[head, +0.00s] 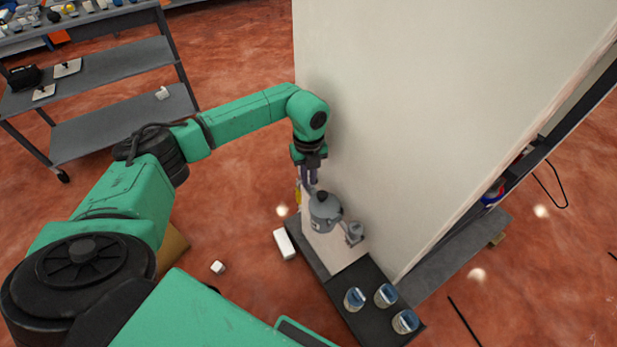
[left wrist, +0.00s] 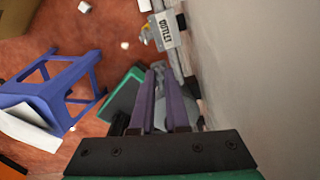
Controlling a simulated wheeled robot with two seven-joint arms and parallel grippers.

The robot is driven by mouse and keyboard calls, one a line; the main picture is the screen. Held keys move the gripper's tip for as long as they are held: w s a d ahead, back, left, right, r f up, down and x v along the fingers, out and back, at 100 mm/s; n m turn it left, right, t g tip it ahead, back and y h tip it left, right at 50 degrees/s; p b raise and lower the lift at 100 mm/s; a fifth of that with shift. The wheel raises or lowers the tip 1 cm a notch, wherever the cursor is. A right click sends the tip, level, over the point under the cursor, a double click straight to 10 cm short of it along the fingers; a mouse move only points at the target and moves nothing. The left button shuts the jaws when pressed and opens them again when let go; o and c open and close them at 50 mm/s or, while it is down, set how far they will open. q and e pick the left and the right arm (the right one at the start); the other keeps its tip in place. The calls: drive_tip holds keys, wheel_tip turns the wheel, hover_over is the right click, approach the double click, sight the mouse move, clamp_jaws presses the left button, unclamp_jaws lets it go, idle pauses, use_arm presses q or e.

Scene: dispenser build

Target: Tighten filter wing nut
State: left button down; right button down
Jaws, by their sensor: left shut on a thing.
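The grey filter housing (head: 323,214) with a black knob on top stands at the foot of the tall pale panel, in the middle of the head view. My left gripper (head: 311,183) reaches down beside its upper left, close to the panel. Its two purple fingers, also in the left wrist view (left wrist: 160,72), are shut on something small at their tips. It appears to be the wing nut, but the fingers hide it and I cannot see its shape. A plate marked OUTLET (left wrist: 169,31) shows beyond the fingertips in the left wrist view. My right gripper is not in view.
A smaller grey fitting (head: 355,234) sits beside the housing. Several blue-topped jars, one nearest the front (head: 405,321), stand on the dark low bench (head: 345,283). The pale panel (head: 400,110) blocks the right side.

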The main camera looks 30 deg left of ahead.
use_arm(q)
drive_tip(key=shift+r+m, duration=0.1)
drive_tip(key=shift+m, duration=0.2)
drive_tip(key=c, duration=0.9)
unclamp_jaws()
